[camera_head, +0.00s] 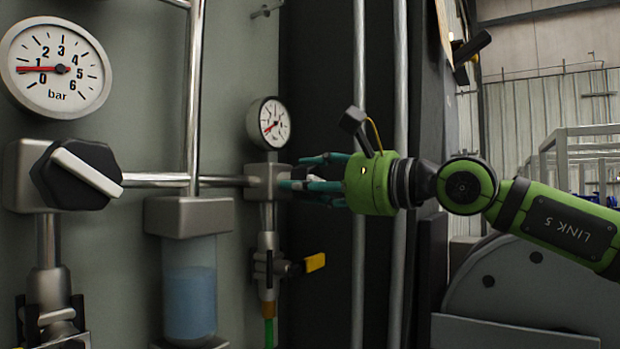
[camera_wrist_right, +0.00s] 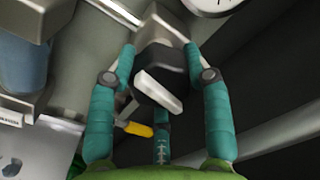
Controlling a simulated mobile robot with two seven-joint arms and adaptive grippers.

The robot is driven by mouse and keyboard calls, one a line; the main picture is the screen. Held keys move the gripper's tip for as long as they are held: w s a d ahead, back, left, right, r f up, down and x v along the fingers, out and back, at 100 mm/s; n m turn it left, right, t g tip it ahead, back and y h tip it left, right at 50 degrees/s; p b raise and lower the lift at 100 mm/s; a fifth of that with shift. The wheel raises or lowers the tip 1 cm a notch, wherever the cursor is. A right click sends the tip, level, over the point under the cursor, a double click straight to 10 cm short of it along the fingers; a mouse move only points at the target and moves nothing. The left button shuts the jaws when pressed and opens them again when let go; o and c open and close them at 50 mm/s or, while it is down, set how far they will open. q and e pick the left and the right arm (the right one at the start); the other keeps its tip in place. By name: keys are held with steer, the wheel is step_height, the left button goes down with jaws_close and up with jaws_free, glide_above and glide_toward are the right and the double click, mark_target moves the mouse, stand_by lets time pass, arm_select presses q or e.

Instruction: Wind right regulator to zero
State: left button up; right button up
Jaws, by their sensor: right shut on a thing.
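The right regulator (camera_head: 262,182) is a grey metal block on the horizontal pipe in the head view. Its gauge (camera_head: 268,123) sits above it, turned edge-on enough that I cannot read its value. My right gripper (camera_head: 292,173) reaches in from the right with teal fingers around the regulator's knob. In the right wrist view the black knob (camera_wrist_right: 150,62) with a white bar handle (camera_wrist_right: 160,91) sits between the fingers, and the gripper (camera_wrist_right: 159,70) is shut on it. In the head view the fingers mostly hide the knob. My left gripper is not in view.
At the left stand another regulator knob (camera_head: 75,175) and a large bar gauge (camera_head: 57,68), its red needle near the low end. A bowl of blue liquid (camera_head: 190,290) hangs between. A yellow-handled valve (camera_head: 314,262) is below my right gripper. Vertical pipes (camera_head: 358,250) stand behind it.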

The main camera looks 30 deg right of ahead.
steer(key=shift+n+p, duration=0.35)
steer(key=shift+n, duration=0.75)
steer(key=o, duration=1.2)
steer(key=shift+c, duration=0.2)
steer(key=v, duration=1.2)
